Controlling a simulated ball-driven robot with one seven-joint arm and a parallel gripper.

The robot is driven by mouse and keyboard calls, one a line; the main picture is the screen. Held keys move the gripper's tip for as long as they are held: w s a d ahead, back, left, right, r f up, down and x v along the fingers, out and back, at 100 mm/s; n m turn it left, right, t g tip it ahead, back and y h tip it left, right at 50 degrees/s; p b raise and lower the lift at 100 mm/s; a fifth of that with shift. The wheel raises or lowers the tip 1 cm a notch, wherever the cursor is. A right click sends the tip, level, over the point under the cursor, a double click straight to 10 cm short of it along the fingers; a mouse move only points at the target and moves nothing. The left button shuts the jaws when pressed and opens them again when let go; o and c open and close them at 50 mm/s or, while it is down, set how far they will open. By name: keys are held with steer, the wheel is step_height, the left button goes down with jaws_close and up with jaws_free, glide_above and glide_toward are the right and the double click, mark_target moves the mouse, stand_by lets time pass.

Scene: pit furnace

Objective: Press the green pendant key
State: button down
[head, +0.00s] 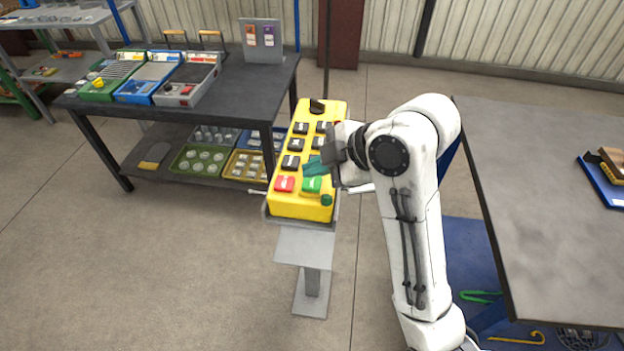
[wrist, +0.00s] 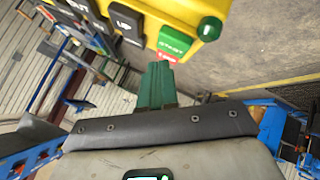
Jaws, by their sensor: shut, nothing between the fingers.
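The yellow pendant (head: 278,207) stands tilted on a grey stand, with rows of black keys and a red key (head: 285,184) at its near end. The green pendant key (head: 312,185) is right of the red key; in the wrist view the green key (wrist: 175,42) carries white lettering. My gripper (head: 314,168) is shut and empty, its green fingertips just above the green key in the head view. In the wrist view the fingertips (wrist: 159,68) end right by that key's edge. I cannot tell whether they touch it.
A round green part (head: 326,200) sits at the pendant's near right corner, close to the green key. Black keys (head: 290,162) lie just beyond. A dark workbench (head: 250,95) stands behind left, and a grey table (head: 540,200) at right. The floor at left front is clear.

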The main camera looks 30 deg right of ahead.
mark_target(316, 184)
steer(key=shift+f, duration=0.15)
steer(key=shift+f, duration=0.25)
steer(key=shift+f+b, duration=0.3)
steer(key=shift+f, duration=0.15)
stand_by(0.7)
steer(key=shift+r, duration=0.1)
steer(key=shift+r+p, duration=0.8)
steer(key=shift+p, duration=0.15)
steer(key=shift+r, duration=0.1)
step_height(316, 184, up, 5)
steer(key=p, duration=0.4)
steer(key=shift+p, duration=0.4)
